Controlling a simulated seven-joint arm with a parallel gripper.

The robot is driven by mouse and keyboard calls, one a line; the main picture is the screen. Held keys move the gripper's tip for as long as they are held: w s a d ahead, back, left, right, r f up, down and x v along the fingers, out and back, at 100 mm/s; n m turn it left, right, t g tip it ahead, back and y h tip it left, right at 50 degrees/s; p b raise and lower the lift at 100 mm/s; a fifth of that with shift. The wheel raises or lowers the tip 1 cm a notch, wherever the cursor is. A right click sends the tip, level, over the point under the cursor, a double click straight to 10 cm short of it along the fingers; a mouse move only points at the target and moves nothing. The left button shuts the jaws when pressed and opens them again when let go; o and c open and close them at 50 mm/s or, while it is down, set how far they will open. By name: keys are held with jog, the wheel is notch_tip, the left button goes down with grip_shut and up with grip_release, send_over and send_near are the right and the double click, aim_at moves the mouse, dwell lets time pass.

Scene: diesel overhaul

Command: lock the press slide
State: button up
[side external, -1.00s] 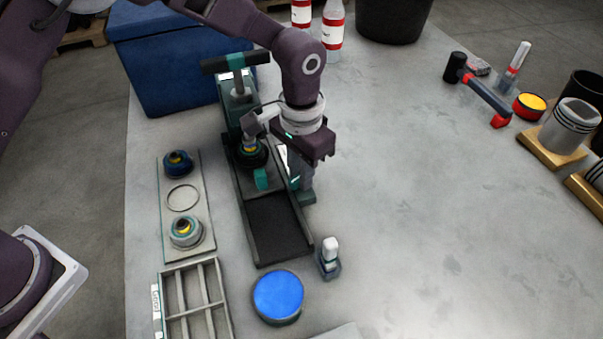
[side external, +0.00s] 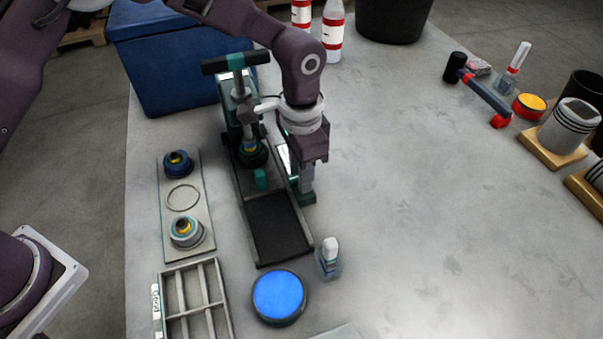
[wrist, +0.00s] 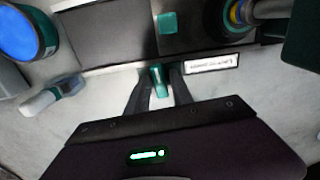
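The press (side external: 238,112) stands at the left of the bench, with a black-topped T-handle. Its slide track (side external: 280,226) runs toward the camera, and a teal block (side external: 261,179) sits on the slide; it also shows in the wrist view (wrist: 167,23). A small teal lock lever (wrist: 158,78) is at the side of the track, beside a white label. My gripper (side external: 306,195) points down on the track's right side. In the wrist view its fingers (wrist: 160,84) lie close on both sides of the lever and look shut on it.
A blue round pot (side external: 279,297) and a small white-capped bottle (side external: 329,257) stand near the track's front end. A plate with bearings (side external: 182,208) and a divided tray (side external: 194,302) lie to the left. A mallet (side external: 478,90) lies right. The bench's middle is clear.

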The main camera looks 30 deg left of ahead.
jog(key=shift+o, duration=0.5)
jog(key=shift+r, duration=0.1)
jog(key=shift+r, duration=2.65)
notch_tip(320, 180, up, 4)
